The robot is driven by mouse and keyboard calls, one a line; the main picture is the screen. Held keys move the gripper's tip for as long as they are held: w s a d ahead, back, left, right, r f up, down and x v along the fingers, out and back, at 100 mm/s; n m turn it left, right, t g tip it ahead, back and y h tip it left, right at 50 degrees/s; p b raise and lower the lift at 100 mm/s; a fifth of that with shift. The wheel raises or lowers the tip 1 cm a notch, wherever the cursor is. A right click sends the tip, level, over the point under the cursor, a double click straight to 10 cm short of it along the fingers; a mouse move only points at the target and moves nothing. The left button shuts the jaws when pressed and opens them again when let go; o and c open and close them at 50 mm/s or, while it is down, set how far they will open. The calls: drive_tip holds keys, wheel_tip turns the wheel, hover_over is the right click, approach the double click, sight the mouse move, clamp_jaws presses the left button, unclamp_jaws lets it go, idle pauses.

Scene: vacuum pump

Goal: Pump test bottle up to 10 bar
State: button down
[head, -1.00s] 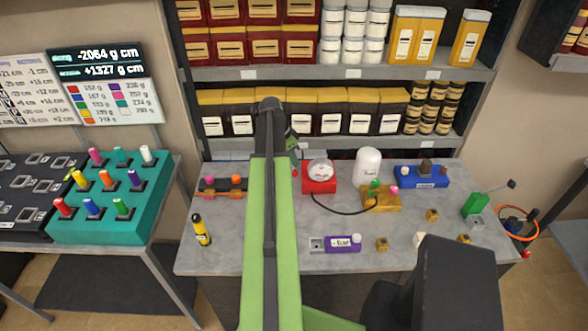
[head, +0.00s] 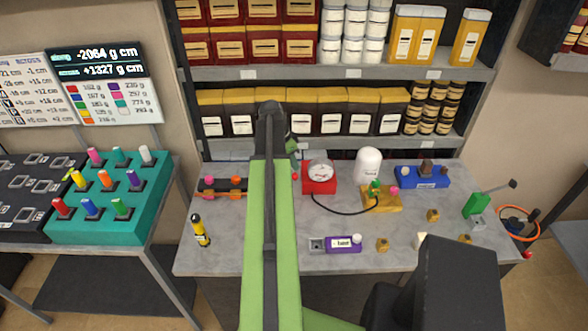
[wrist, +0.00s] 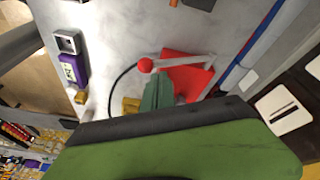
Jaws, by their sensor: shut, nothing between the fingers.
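The red unit (head: 319,186) with a round white gauge (head: 320,170) stands mid-table, just right of my arm. In the wrist view the red unit (wrist: 186,78) has a pale rod ending in a red ball knob (wrist: 145,65). The gauge reading is too small to tell. A black hose runs from the unit to a yellow block (head: 381,202) with green and pink knobs. A white bottle (head: 368,166) stands behind that block. My gripper (wrist: 158,92) is shut and empty, close to the red knob; contact cannot be told. In the head view my arm mostly hides it.
A purple device (head: 342,244) lies at the front. A blue unit (head: 422,178) and a green lever device (head: 476,206) stand to the right, a yellow-black tool (head: 201,231) at left. Stocked shelves rise behind. The table's front left is mostly clear.

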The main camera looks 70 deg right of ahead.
sight(293, 178)
drive_tip(key=shift+s+a+f+b, duration=0.25)
drive_tip(key=shift+a+f+b, duration=0.4)
drive_tip(key=shift+f+b, duration=0.15)
drive_tip(key=shift+s+a+f+b, duration=0.25)
drive_tip(key=shift+a+f+b, duration=0.35)
drive_tip(key=shift+f+b, duration=0.25)
drive_tip(key=shift+s+a+f+b, duration=0.25)
drive_tip(key=shift+a+f+b, duration=0.4)
drive_tip(key=shift+f+b, duration=0.15)
idle(2.9)
drive_tip(key=shift+r, duration=0.1)
idle(0.5)
drive_tip(key=w+d+r+p, duration=0.2)
drive_tip(key=d+r+p, duration=0.4)
drive_tip(key=r+p, duration=0.1)
drive_tip(key=shift+w+r+p, duration=0.25)
drive_tip(key=shift+r+p, duration=0.15)
drive_tip(key=shift+p, duration=0.1)
idle(0.7)
drive_tip(key=shift+d, duration=0.15)
